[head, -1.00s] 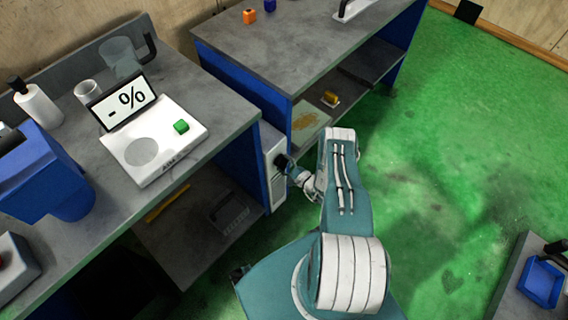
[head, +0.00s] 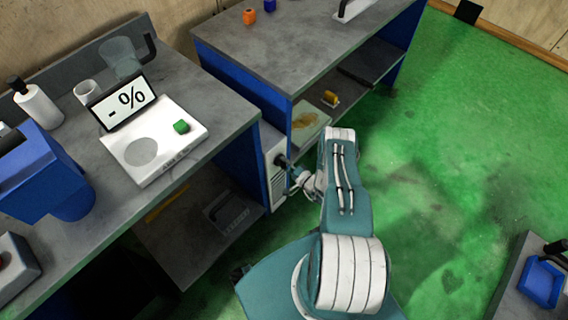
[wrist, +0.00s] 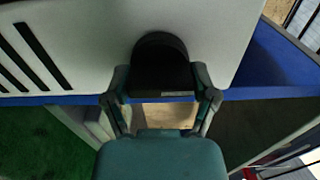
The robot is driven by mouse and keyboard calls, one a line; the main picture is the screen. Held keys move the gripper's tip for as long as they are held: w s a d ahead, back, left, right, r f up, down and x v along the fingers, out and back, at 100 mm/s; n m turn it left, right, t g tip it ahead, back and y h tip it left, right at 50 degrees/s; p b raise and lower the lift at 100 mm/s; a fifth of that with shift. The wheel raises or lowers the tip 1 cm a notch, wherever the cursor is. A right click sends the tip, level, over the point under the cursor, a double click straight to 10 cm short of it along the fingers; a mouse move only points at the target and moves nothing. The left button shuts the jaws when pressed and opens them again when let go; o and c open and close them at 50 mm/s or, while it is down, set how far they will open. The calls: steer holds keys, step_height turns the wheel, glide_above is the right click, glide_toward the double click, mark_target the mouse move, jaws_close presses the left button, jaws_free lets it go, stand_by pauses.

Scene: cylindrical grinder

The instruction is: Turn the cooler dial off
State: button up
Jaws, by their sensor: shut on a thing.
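The cooler is a white box (head: 277,176) with dark vent slots, beside the blue end of the left bench in the head view. Its white panel (wrist: 225,35) fills the upper part of the wrist view. The black round dial (wrist: 160,58) sits on that panel. My gripper (wrist: 161,90) is shut on the dial, one finger on each side of it. The lower part of the dial lies between the fingers. In the head view my gripper (head: 285,164) is small at the cooler's front, and the dial's setting cannot be read.
A second bench (head: 290,50) with an open shelf stands behind the cooler. The green floor (head: 470,150) to the right is clear.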

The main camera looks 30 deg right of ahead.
steer(key=shift+s+a+f, duration=0.15)
steer(key=shift+s+f, duration=0.1)
steer(key=shift+f, duration=0.05)
steer(key=o, duration=1)
steer(key=shift+w+r, duration=0.1)
steer(key=shift+d, duration=0.2)
steer(key=v, duration=1.2)
